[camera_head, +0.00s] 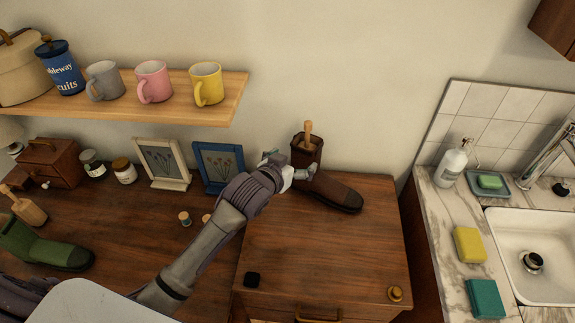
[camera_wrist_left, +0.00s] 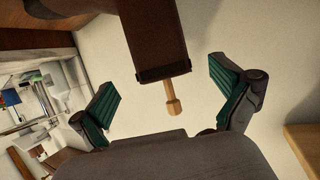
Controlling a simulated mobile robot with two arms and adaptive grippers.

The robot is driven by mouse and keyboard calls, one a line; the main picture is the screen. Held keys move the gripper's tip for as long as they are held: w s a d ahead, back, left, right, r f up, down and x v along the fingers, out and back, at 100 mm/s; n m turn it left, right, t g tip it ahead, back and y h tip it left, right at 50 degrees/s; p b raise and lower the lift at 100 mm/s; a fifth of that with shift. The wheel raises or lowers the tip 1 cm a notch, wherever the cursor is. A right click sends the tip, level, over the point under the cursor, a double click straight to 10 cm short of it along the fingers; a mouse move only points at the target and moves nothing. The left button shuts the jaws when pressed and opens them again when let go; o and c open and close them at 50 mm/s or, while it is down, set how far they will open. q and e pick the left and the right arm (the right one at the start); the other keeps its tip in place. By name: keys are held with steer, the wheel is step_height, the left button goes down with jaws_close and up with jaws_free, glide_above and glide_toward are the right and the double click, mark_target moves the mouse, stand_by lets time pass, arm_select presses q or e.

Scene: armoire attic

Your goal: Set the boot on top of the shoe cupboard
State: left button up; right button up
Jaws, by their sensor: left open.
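A brown boot (camera_head: 335,188) with a wooden peg handle rising from its shaft stands on the shoe cupboard (camera_head: 330,245), near its back edge, toe pointing right. My left gripper (camera_head: 290,163) is at the boot's shaft, its fingers spread to either side. In the left wrist view the dark shaft of the boot (camera_wrist_left: 152,40) and its wooden peg lie ahead of the open left gripper (camera_wrist_left: 163,78), with clear gaps to both fingers. My left wrist hides part of the boot in the head view. My right gripper is not in view.
A green boot (camera_head: 45,247) stands on the lower wooden surface at left. Two picture frames, small jars and a brown box are behind it. A wall shelf (camera_head: 170,108) with mugs hangs above. A small black item (camera_head: 252,279) and a round knob (camera_head: 395,293) sit at the cupboard's front.

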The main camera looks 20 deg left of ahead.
arm_select(q)
steer(key=v, duration=0.4)
stand_by(0.5)
